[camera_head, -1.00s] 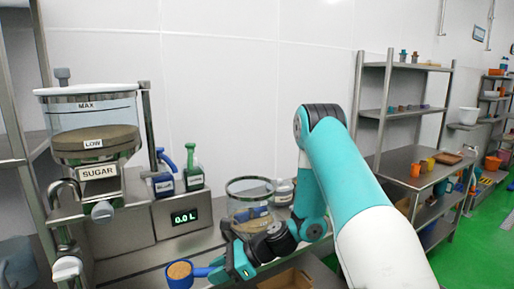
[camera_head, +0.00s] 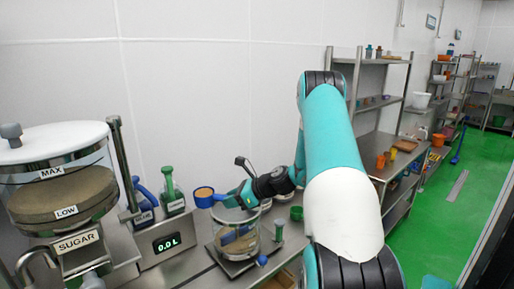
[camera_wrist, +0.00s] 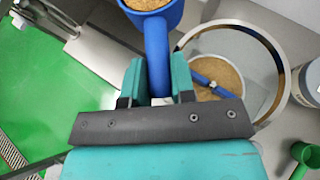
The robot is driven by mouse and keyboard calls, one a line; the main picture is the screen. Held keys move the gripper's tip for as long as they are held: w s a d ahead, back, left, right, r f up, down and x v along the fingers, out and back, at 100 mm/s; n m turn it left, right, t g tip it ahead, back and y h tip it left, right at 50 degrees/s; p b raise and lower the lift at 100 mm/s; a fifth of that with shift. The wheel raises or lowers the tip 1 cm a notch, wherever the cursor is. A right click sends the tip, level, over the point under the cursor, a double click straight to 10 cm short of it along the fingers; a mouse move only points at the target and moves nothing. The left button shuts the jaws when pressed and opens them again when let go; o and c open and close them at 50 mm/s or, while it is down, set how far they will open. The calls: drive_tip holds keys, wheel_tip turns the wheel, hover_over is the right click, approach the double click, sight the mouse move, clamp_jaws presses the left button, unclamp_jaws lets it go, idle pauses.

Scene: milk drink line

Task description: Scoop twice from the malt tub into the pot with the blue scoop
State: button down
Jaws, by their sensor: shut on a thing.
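My gripper (camera_wrist: 157,88) is shut on the handle of the blue scoop (camera_wrist: 152,30). The scoop's bowl is full of tan powder and looks level; it also shows in the head view (camera_head: 204,197), where my gripper (camera_head: 228,200) holds it up. A clear round glass vessel, seemingly the pot (camera_head: 222,246), stands below and to the right of the scoop. It has tan-brown contents, and a blue rod shows at it in the wrist view (camera_wrist: 275,70). I cannot tell which container is the malt tub; a pale container (camera_wrist: 311,82) is cut off at the wrist view's right edge.
A sugar dispenser (camera_head: 75,242) stands at left, beside a 0.0 L display (camera_head: 166,243). A green scoop (camera_head: 296,212) is right of the glass vessel. Steel shelves stand at right.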

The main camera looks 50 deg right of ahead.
drive_tip(key=s+d+r+m+t+h+p, duration=0.1)
drive_tip(key=s+d+r+m+h+p, duration=0.25)
drive_tip(key=d+r, duration=0.5)
wheel_tip(320, 180, down, 7)
drive_tip(key=n+h+b, duration=0.3)
drive_tip(key=n+b, duration=0.2)
drive_tip(key=b, duration=0.2)
drive_tip(key=shift+w+d+r, duration=0.15)
drive_tip(key=shift+d+r, duration=0.05)
drive_tip(key=shift+d, duration=0.15)
drive_tip(key=shift+f+n+h+b, duration=0.2)
drive_tip(key=shift+n+h+b, duration=0.15)
drive_tip(key=shift+n+b, duration=0.65)
drive_tip(key=shift+b, duration=0.75)
drive_tip(key=n+h+b, duration=0.1)
drive_tip(key=b, duration=0.2)
drive_tip(key=shift+a+n+t, duration=0.1)
drive_tip(key=shift+n+t, duration=0.2)
drive_tip(key=shift+n, duration=0.05)
drive_tip(key=n+b, duration=0.3)
drive_tip(key=b, duration=0.3)
drive_tip(key=shift+f+t+h, duration=0.1)
drive_tip(key=shift+t+h, duration=0.3)
